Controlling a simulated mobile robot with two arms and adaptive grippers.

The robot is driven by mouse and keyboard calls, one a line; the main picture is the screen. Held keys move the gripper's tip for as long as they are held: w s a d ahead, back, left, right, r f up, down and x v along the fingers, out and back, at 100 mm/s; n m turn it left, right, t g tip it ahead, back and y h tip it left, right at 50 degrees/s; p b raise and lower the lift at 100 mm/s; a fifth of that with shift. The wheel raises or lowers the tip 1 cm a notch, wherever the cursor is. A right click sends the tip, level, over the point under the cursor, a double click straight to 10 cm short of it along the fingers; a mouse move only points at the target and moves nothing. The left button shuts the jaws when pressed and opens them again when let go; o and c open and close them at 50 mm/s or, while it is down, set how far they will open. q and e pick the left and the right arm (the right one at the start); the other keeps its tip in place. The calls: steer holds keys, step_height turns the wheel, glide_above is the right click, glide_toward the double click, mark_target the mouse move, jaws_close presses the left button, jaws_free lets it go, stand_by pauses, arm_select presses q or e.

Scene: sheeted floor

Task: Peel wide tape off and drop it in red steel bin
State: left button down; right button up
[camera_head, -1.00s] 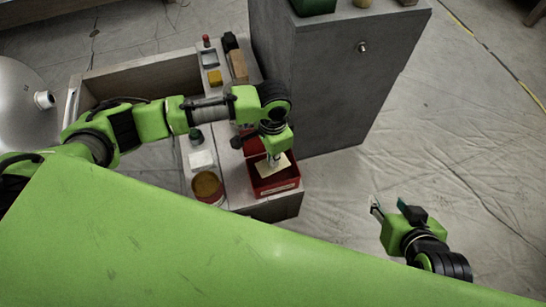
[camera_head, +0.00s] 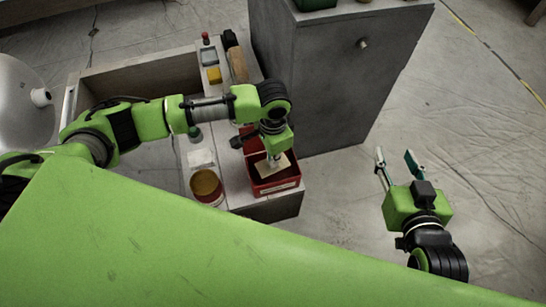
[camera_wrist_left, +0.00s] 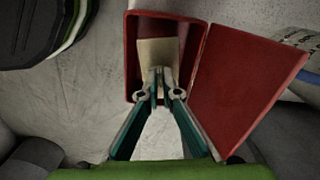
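The red steel bin (camera_head: 284,185) stands open on the low grey bench, its red lid (camera_wrist_left: 248,78) tilted beside it. My left gripper (camera_wrist_left: 160,90) is over the bin and its fingertips are close together at a flat tan piece (camera_wrist_left: 158,50), likely the wide tape. The tan piece (camera_head: 273,168) also shows above the bin's opening in the head view. In the left wrist view the fingers appear closed on its near edge. My right gripper (camera_head: 395,168) is open and empty over the floor at the right.
A tall grey cabinet (camera_head: 345,80) stands behind the bin. The bench also holds a yellow-brown can (camera_head: 207,188), a white block (camera_head: 201,159), a yellow block (camera_head: 214,75) and a brown block (camera_head: 238,66). The floor (camera_head: 450,140) at the right is clear.

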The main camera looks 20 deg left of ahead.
stand_by(0.3)
arm_select(q)
steer(key=c, duration=2.2)
jaws_free()
